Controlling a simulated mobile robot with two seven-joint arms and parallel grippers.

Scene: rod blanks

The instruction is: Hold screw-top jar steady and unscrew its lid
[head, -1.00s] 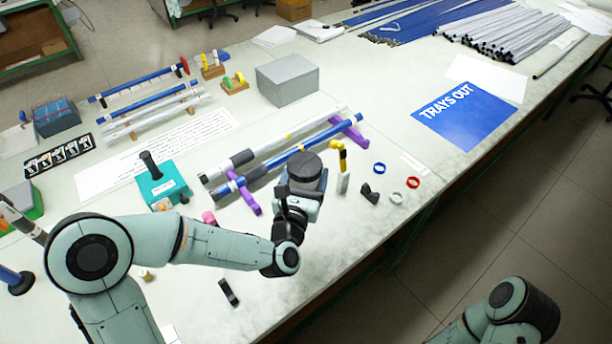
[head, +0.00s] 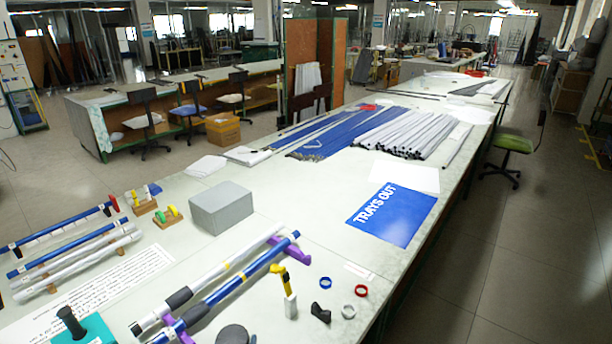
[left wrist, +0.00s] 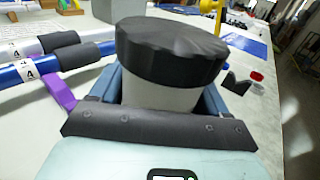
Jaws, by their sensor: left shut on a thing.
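The screw-top jar (left wrist: 160,97) has a pale grey body and stands upright between my left gripper's fingers in the left wrist view. Its wide, dark lid (left wrist: 172,52) sits on top, above the fingers. My left gripper (left wrist: 163,100) is shut on the jar's body, with one blue finger on each side. In the head view only the round top of the lid (head: 232,335) shows at the bottom edge; the jar body is cut off there. My right gripper is in neither current view.
Two long rods (head: 222,285) lie on purple supports just left of the jar. A yellow-topped tool (head: 284,290), a black clip (head: 320,313) and coloured rings (head: 361,290) lie to the right. A grey box (head: 221,208) stands behind.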

